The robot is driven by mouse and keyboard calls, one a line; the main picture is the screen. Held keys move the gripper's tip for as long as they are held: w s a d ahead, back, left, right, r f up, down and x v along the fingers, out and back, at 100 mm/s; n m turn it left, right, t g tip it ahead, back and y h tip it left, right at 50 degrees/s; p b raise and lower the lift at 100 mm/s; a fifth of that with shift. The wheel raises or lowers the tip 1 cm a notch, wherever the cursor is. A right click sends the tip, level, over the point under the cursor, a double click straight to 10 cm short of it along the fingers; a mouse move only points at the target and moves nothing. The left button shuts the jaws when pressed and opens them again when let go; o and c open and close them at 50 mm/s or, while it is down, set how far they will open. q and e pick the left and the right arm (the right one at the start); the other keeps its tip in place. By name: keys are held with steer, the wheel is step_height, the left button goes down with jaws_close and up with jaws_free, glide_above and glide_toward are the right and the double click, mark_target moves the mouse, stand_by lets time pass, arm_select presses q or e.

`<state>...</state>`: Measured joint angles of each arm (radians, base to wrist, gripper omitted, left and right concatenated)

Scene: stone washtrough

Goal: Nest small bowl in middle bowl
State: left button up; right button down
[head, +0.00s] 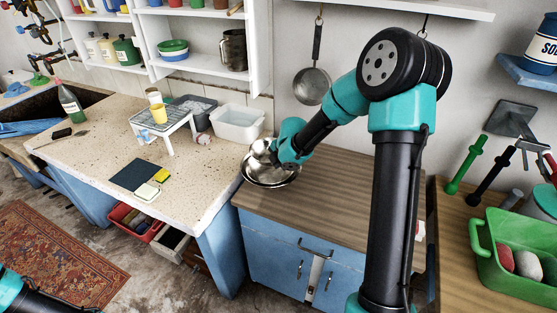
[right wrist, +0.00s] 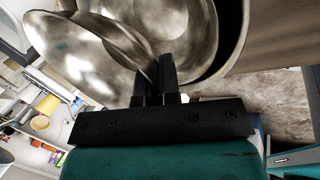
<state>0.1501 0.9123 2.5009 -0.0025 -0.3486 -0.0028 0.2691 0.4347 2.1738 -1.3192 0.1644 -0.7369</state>
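My right gripper (head: 271,154) is at the metal bowls on the wooden counter. In the right wrist view its fingers (right wrist: 158,78) are closed on the rim of a shiny small bowl (right wrist: 78,52), which is tilted. In the head view the small bowl (head: 262,146) shows partly behind the gripper, above the other bowls. The middle bowl (right wrist: 172,17) shows behind the fingers, inside a larger bowl (right wrist: 237,32). The larger bowl (head: 270,184) stands near the counter's left edge. I cannot tell whether the small bowl touches the middle one. My left gripper is out of view.
The wooden counter (head: 340,212) is clear to the right of the bowls. The speckled stone top (head: 95,152) at left holds a small white rack (head: 160,122), a white tub (head: 238,124) and sponges. A pan (head: 312,86) hangs on the wall behind.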

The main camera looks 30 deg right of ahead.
steer(key=shift+f, duration=0.7)
steer(key=shift+f, duration=2.85)
stand_by(1.7)
steer(key=c, duration=0.8)
jaws_free()
steer(key=shift+c, duration=0.2)
steer(key=shift+w+r, duration=0.1)
steer(key=shift+r, duration=3.45)
